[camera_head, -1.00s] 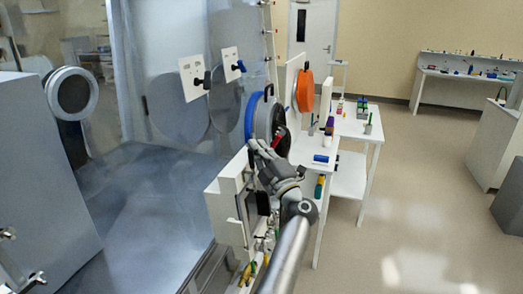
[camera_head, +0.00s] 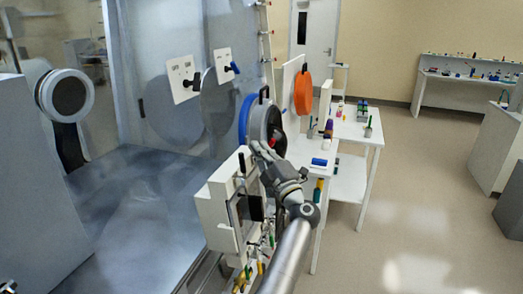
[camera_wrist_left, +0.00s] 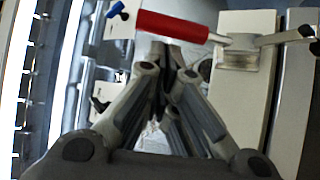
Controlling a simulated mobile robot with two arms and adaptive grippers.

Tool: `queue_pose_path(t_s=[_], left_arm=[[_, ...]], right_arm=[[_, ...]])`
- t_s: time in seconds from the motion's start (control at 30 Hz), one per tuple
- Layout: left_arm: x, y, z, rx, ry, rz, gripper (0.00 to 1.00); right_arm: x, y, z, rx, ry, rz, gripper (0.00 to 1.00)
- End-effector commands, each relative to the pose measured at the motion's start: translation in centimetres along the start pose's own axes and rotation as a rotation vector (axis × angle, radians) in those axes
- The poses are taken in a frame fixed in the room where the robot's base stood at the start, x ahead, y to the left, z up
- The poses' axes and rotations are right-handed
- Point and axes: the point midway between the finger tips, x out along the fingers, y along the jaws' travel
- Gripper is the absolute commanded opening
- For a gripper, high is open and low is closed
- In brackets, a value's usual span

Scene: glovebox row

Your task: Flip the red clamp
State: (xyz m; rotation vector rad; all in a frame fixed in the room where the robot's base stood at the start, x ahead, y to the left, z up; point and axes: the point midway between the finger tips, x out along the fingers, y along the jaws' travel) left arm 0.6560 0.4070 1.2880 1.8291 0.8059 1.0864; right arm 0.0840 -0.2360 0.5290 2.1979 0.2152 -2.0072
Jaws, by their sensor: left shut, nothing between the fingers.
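The red clamp (camera_wrist_left: 170,26) shows at the top of the left wrist view as a red handle lying nearly level. A metal shaft runs right from it to a metal bracket (camera_wrist_left: 240,50) on a white block. In the head view only a small piece of red (camera_head: 277,136) shows by the round port, partly hidden. My left gripper (camera_head: 258,150) is in front of the port. Its fingers (camera_wrist_left: 170,58) are shut and empty, with the tips just below the red handle in the wrist view. I cannot tell whether they touch it. My right gripper is not in view.
A blue-rimmed round port (camera_head: 247,118) and a white panel with a dark opening (camera_head: 222,205) are close to my left arm. An orange disc (camera_head: 303,92) stands behind. A white table (camera_head: 360,138) holds small items.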

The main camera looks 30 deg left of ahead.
Motion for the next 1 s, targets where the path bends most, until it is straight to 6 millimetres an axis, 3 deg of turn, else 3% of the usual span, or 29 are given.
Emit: queue_pose_path(t_s=[0.17, 1.0], left_arm=[[-0.2, -0.1, 0.1, 0.013, 0.000, 0.017, 0.00], [-1.4, -0.4, 1.1, 0.179, -0.001, 0.235, 0.00]], right_arm=[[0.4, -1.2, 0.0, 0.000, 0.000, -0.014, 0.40], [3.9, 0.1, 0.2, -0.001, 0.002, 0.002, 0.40]])
